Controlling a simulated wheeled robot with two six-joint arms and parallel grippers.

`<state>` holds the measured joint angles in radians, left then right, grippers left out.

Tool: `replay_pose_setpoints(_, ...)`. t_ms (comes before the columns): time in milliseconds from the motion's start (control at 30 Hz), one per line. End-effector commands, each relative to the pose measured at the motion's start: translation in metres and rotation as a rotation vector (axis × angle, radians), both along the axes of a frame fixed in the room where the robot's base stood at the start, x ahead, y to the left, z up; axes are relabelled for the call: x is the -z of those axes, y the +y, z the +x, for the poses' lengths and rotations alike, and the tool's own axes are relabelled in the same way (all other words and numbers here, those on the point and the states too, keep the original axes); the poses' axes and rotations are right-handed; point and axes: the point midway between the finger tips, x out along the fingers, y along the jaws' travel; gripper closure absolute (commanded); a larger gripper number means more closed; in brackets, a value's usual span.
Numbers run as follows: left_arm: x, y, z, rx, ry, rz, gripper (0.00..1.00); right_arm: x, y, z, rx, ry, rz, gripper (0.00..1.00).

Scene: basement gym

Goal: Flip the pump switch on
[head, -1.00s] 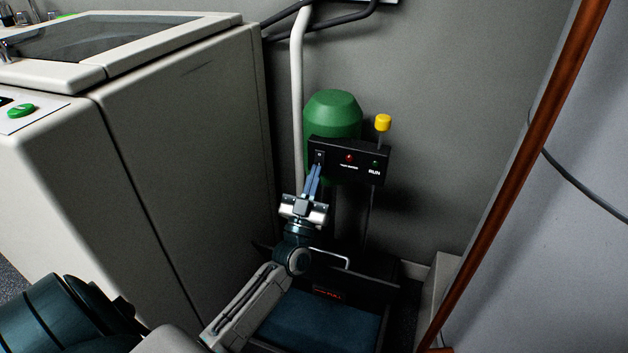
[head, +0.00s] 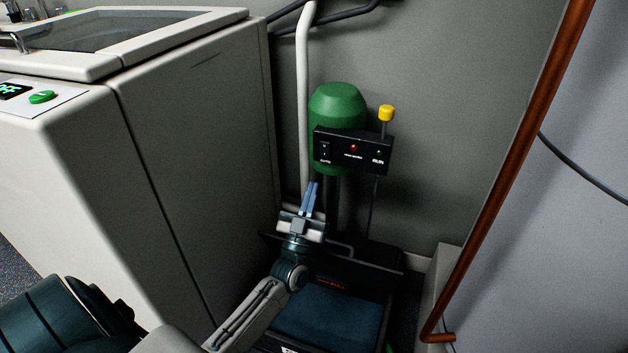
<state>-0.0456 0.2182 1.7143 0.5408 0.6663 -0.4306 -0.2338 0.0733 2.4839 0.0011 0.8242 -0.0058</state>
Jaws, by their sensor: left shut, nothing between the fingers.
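The pump switch (head: 325,151) is a small dark rocker on the left end of a black control box (head: 366,161). The box stands in front of a green rounded tank (head: 338,103). It also carries a red light and a small green light above the word RUN. Which way the rocker is tipped is too small to tell. My left gripper (head: 311,186) is shut and empty, its blue fingers pointing up just below the switch and apart from it. My right gripper is not in view.
A yellow-capped stem (head: 386,113) rises behind the box. A large pale cabinet (head: 195,150) stands close on the left. A white pipe (head: 302,100) runs beside the tank. A dark open bin (head: 325,318) is below my arm, and a copper pipe (head: 520,150) is at right.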

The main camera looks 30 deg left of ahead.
Motion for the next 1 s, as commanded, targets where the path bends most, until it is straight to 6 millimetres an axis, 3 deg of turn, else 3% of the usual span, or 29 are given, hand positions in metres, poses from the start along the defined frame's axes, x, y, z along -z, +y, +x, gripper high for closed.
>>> replay_pose_setpoints(200,0.030,-0.006,-0.024,-0.001,0.003,-0.001,1.00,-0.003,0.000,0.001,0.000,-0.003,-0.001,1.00)
replay_pose_setpoints(400,0.047,-0.008,-0.036,-0.001,0.001,0.001,1.00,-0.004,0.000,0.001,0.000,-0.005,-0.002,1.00)
replay_pose_setpoints(1000,0.049,-0.009,-0.038,0.000,-0.001,0.000,1.00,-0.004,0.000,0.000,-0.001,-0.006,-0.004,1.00)
